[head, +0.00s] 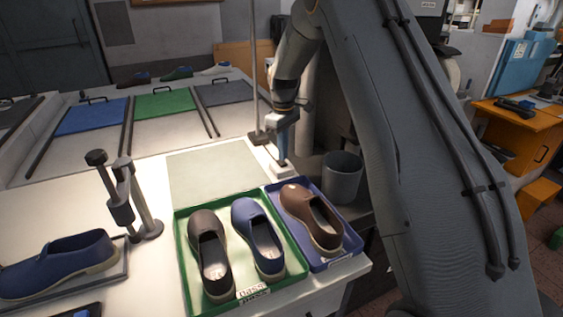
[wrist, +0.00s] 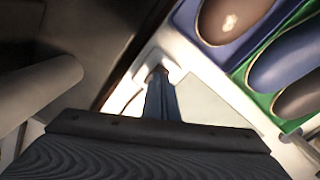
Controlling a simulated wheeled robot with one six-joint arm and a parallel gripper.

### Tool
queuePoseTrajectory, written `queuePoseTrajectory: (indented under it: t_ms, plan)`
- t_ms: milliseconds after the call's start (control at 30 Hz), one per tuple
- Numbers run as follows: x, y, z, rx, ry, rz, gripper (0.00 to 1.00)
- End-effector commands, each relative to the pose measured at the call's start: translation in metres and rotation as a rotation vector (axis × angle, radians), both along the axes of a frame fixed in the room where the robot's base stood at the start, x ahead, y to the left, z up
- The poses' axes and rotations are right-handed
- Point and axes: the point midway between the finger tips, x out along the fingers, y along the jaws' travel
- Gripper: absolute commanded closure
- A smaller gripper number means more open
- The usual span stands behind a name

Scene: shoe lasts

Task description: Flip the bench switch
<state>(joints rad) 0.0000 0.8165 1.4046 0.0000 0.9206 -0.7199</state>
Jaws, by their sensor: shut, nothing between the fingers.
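My gripper (head: 283,160) points down at the right edge of the bench, fingers together with nothing between them. Its fingertips are right over a small pale block (head: 285,173), which looks like the bench switch. In the wrist view my gripper (wrist: 158,78) reaches a small dark part on a pale base. The fingers hide most of it, so I cannot tell whether they touch it or which way the switch is set.
A green tray (head: 180,235) holds a brown and a blue shoe; a blue tray (head: 353,240) holds another brown shoe. A grey bin (head: 342,178) stands right of my gripper. A thin upright post (head: 254,70) rises close behind. A flat pale mat (head: 210,172) lies left.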

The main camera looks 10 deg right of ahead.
Motion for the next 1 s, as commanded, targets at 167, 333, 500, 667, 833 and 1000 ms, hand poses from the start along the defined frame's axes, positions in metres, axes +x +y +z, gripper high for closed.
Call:
queuePoseTrajectory:
  t_ms: [167, 333, 500, 667, 833, 1000]
  plan:
    - [0.0, 0.0, -0.001, 0.0, 0.0, 0.0, 1.0]
    - [0.0, 0.0, -0.003, 0.0, 0.0, 0.0, 1.0]
    - [0.0, 0.0, -0.005, 0.0, 0.0, 0.0, 1.0]
    - [0.0, 0.0, -0.007, 0.0, 0.0, 0.0, 1.0]
    - [0.0, 0.0, -0.01, 0.0, 0.0, 0.0, 1.0]
    - [0.0, 0.0, -0.012, 0.0, 0.0, 0.0, 1.0]
